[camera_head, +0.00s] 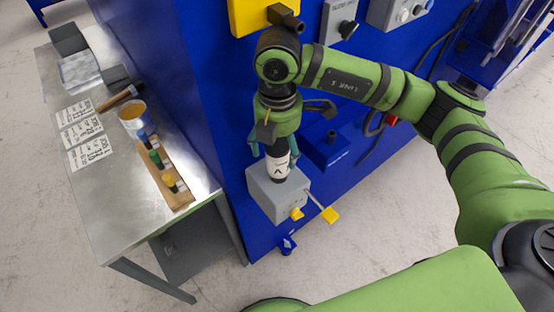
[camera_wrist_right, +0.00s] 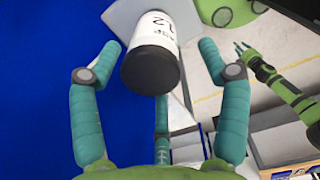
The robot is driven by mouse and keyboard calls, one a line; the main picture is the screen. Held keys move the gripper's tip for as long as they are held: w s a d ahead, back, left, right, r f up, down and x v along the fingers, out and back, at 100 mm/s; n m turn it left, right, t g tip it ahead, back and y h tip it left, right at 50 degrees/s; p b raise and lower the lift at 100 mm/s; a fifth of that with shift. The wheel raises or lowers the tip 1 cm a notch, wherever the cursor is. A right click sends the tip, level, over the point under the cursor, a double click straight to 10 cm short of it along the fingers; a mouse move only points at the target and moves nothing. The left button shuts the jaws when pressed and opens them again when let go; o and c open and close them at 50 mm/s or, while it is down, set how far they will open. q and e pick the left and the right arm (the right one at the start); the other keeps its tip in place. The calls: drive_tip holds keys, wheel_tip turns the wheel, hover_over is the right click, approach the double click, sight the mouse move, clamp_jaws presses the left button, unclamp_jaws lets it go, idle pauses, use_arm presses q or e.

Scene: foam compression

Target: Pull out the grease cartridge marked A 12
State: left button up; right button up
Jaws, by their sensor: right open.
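The cartridge (camera_head: 278,167) is a white-labelled cylinder with a black end, standing upright in a grey block (camera_head: 262,205) on the blue machine's side. In the right wrist view, the cartridge (camera_wrist_right: 155,65) shows its black end and a label reading "12", with other lettering partly turned away. My right gripper (camera_head: 275,150) is above the block with its teal fingers on either side of the cartridge's upper part. In the wrist view, its fingers (camera_wrist_right: 160,52) are spread, with gaps to the cartridge. My left gripper (camera_wrist_right: 243,50) appears small at the wrist view's right, its fingers apart and empty.
A blue box (camera_head: 328,150) juts from the machine close to the right of the gripper. A metal table (camera_head: 110,205) at left holds a wooden rack (camera_head: 175,190), a cup and papers.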

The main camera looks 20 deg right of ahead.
sight(278, 163)
drive_tip(key=f+b, duration=0.1)
drive_tip(key=f, duration=0.1)
drive_tip(key=f+b, duration=0.4)
drive_tip(key=f, duration=0.1)
drive_tip(key=shift+w+d, duration=0.25)
drive_tip(key=shift+w, duration=0.05)
drive_tip(key=shift+a+f+b, duration=0.1)
drive_tip(key=shift+f+b, duration=0.15)
drive_tip(key=shift+b, duration=0.1)
drive_tip(key=shift+s, duration=0.1)
drive_tip(key=shift+b, duration=0.3)
idle(0.3)
clamp_jaws()
drive_tip(key=shift+w+r, duration=0.15)
drive_tip(key=shift+w, duration=0.05)
